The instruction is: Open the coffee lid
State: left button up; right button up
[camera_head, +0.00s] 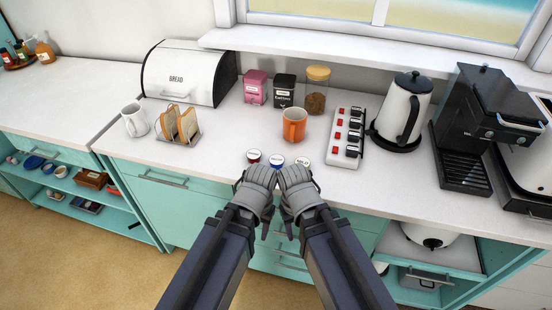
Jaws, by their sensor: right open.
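The black coffee machine (462,135) stands at the right of the counter, with a slatted drip tray at its front. Its dark top cover (508,92) appears down, though the detail is small. My left gripper (262,174) and right gripper (292,176) are side by side at the counter's front edge, well left of the machine. Neither touches it. The right gripper is open with nothing seen in it. The left gripper's fingertips are too bunched to read.
A white kettle (402,108) and a power strip with red switches (347,137) stand between the grippers and the machine. An orange mug (294,125), a glass jar (316,92), pink and black tins, a toast rack and a bread bin (185,75) are further left.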

aim_at(499, 102)
jog(key=z, duration=0.4)
jog(key=k+z, duration=0.1)
jog(key=z, duration=0.25)
jog(key=k+z, duration=0.1)
jog(key=z, duration=0.65)
